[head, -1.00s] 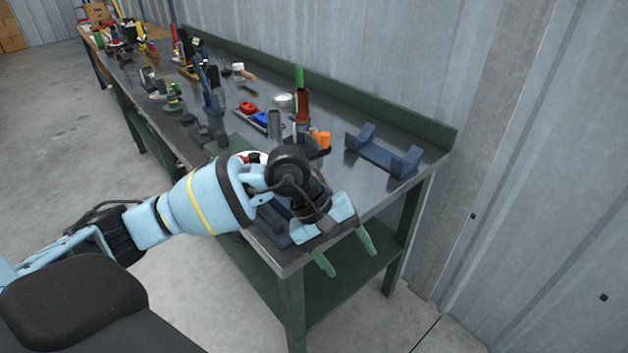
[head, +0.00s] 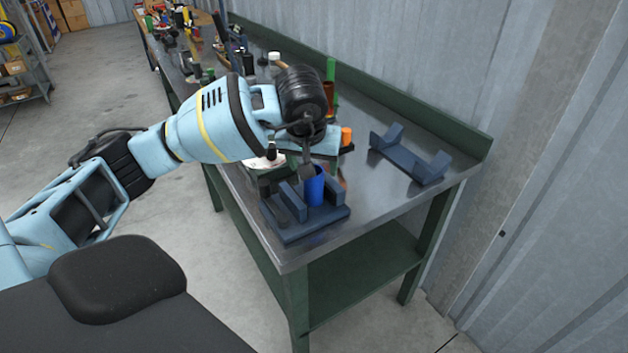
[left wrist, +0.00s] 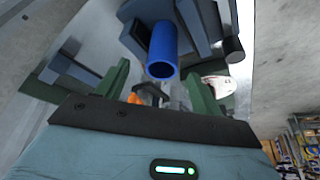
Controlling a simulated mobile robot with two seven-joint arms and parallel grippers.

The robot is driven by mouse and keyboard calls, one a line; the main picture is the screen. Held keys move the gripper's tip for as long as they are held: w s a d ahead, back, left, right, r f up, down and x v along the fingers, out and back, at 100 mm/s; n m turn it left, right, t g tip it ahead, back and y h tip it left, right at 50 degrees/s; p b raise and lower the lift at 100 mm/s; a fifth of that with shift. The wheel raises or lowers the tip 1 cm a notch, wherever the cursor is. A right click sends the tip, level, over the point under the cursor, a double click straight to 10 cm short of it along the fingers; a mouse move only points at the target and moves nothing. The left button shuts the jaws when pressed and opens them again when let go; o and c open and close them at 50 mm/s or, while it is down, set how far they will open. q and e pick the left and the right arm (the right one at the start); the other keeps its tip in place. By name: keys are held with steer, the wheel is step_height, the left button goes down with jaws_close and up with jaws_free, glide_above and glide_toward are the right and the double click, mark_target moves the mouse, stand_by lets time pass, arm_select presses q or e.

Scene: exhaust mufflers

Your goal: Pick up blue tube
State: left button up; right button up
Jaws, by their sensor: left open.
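The blue tube (head: 315,188) stands upright in a dark blue-grey holder (head: 320,222) at the near corner of the workbench. In the left wrist view the tube (left wrist: 163,52) shows its open round end toward the camera. My left gripper (left wrist: 158,72) is open, with a green finger on each side of the tube's end in that picture. I cannot tell whether the fingers reach around the tube; nothing is held. My right gripper is not in view.
A second, empty dark blue-grey holder (head: 410,160) stands on the metal workbench (head: 365,190) to the right. A green upright piece (head: 331,70) and an orange part (head: 346,137) are behind my gripper. Several tools crowd the far bench. A corrugated wall is behind.

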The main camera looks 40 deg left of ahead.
mark_target(314, 186)
arm_select(q)
steer(key=shift+x, duration=2.7)
steer(key=shift+w+a+r, duration=0.1)
steer(key=shift+w+a, duration=0.05)
steer(key=shift+a, duration=0.05)
